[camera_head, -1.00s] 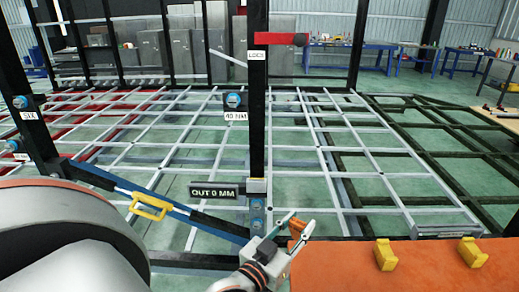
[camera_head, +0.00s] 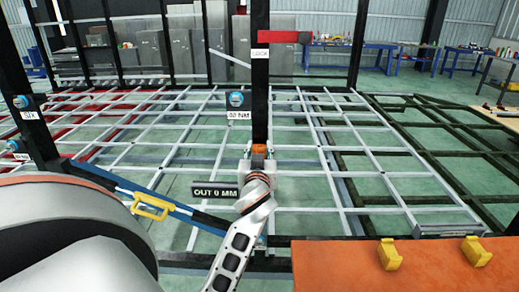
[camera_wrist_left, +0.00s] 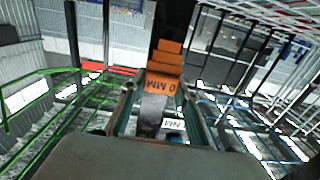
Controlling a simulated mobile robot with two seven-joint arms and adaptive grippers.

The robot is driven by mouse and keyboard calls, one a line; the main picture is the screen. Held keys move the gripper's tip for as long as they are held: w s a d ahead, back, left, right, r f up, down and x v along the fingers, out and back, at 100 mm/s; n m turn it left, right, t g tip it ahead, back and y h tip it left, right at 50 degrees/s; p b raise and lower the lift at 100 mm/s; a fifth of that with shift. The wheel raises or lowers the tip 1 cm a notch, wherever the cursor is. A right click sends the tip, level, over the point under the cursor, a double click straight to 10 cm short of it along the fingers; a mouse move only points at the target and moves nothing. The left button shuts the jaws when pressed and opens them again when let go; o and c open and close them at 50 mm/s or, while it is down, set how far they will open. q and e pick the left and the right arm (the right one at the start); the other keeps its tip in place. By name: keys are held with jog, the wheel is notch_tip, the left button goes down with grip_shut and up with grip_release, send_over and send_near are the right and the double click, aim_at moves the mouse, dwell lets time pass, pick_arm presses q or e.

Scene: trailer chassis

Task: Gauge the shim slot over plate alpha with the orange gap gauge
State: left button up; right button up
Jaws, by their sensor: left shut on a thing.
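The gripper covers that part of the post. I cannot make out the shim slot or plate alpha, or whether the gauge touches them. My right gripper is out of view.
An "OUT 0 MM" sign (camera_head: 214,190) is close left of my wrist. A blue brace with a yellow handle (camera_head: 150,206) slopes across the lower left. An orange tabletop (camera_head: 340,268) with two yellow blocks is at the lower right. A red lever (camera_head: 280,37) sticks out above.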

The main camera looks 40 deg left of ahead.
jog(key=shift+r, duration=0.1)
pick_arm(q)
jog(key=shift+f+b, duration=0.4)
jog(key=shift+f, duration=0.15)
notch_tip(320, 180, down, 4)
jog(key=b, duration=0.3)
jog(key=shift+f, duration=0.25)
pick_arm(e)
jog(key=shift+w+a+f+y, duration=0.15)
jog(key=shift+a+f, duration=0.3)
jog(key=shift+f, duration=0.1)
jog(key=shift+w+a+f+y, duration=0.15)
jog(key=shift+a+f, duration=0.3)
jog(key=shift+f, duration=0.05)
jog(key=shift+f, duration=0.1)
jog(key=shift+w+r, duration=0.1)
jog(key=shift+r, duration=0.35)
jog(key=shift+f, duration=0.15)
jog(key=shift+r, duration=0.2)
